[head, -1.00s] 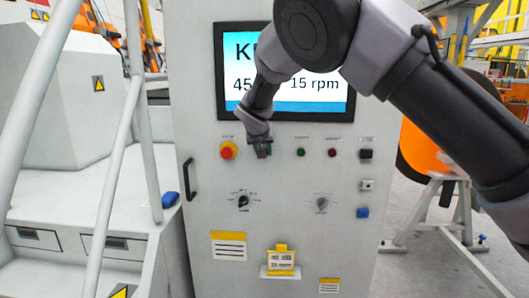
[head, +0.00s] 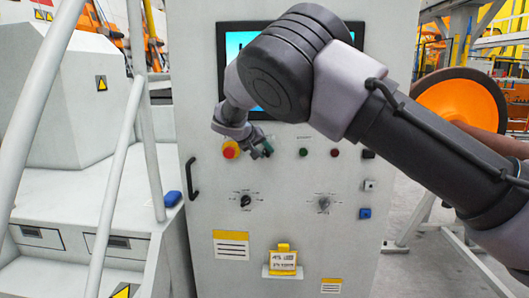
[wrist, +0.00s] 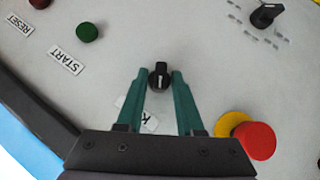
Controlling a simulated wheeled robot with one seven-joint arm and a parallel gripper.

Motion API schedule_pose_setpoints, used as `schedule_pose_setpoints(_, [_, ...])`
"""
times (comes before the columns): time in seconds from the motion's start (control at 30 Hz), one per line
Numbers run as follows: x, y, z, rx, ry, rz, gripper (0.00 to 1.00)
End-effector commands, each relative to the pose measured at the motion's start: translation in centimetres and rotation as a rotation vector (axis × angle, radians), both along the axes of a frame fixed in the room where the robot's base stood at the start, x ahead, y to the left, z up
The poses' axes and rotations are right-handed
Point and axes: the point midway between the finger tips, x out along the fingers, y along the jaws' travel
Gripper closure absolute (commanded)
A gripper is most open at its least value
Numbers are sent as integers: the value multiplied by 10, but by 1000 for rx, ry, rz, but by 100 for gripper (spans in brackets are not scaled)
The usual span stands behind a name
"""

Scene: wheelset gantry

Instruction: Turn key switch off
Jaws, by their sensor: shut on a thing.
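The key switch (wrist: 159,77) is a small black knob with a white mark on the pale panel, seen in the wrist view. My gripper (wrist: 160,82) has its two green fingers shut on the knob, one on each side. The white mark runs roughly along the fingers. A label starting with "K" (wrist: 148,121) is partly hidden behind my gripper. In the head view my gripper (head: 262,150) is at the panel, just right of the red emergency button, and it hides the key switch there.
The red emergency button (wrist: 256,140) on its yellow base is close to my right finger. A green start button (wrist: 87,32) and a black selector knob (wrist: 266,15) are farther off. The screen (head: 232,45) is partly behind my arm. A railing (head: 142,110) stands left.

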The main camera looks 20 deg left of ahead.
Motion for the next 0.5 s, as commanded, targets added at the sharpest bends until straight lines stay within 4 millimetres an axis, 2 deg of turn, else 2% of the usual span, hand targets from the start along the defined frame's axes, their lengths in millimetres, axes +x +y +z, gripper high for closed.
schedule_pose_setpoints(0.23, [0,1,1,0,-1,2,100])
schedule_pose_setpoints(0.27, [0,1,1,0,-1,2,60])
schedule_pose_setpoints(0.3, [0,1,1,0,-1,2,52])
schedule_pose_setpoints(0.5, [0,0,0,1,0,1,52])
